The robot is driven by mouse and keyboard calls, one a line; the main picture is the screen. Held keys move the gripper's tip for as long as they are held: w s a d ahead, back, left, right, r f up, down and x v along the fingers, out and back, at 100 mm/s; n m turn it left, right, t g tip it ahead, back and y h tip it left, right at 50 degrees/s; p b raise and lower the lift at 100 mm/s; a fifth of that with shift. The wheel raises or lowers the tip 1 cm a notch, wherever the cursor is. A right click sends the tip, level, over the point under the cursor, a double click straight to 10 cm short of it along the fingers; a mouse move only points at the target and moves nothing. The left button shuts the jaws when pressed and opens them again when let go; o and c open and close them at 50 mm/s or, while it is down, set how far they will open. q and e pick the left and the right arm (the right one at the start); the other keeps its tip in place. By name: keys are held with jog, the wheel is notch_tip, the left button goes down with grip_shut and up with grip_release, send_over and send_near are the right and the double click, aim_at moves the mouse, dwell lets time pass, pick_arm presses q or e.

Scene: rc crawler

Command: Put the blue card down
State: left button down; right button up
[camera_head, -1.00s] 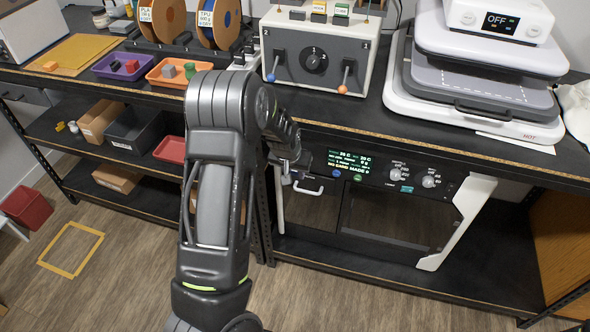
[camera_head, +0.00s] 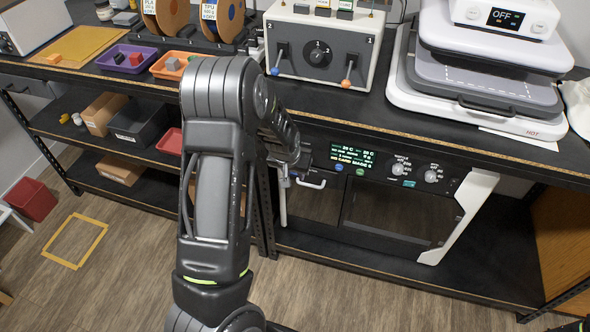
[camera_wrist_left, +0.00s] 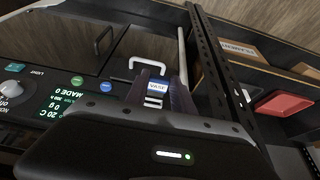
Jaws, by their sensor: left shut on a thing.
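The blue card (camera_wrist_left: 157,87) has a white label reading "VASE". It shows in the left wrist view between the dark fingers of my left gripper (camera_wrist_left: 159,93), which is shut on it. In the head view my left gripper (camera_head: 287,172) is in front of the black machine under the bench, left of its green display (camera_head: 352,159). There the wrist and arm hide the card. The card is held in the air close to the machine's front; I cannot tell whether it touches anything. My right gripper is not in view.
A white handle (camera_head: 311,184) is beside the left gripper. Bins (camera_head: 137,127) fill the left shelf. Floor at left is mostly clear around a yellow outline (camera_head: 76,241).

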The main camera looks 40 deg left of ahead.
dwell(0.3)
pick_arm(q)
jog(key=d+r+m, duration=0.2)
jog(key=d+r, duration=0.5)
jog(key=d, duration=0.4)
jog(key=d+r+m+h, duration=0.1)
jog(key=d+r, duration=0.6)
jog(key=d, duration=0.4)
jog(key=shift+s+r+m, duration=0.25)
jog(key=shift+m, duration=0.15)
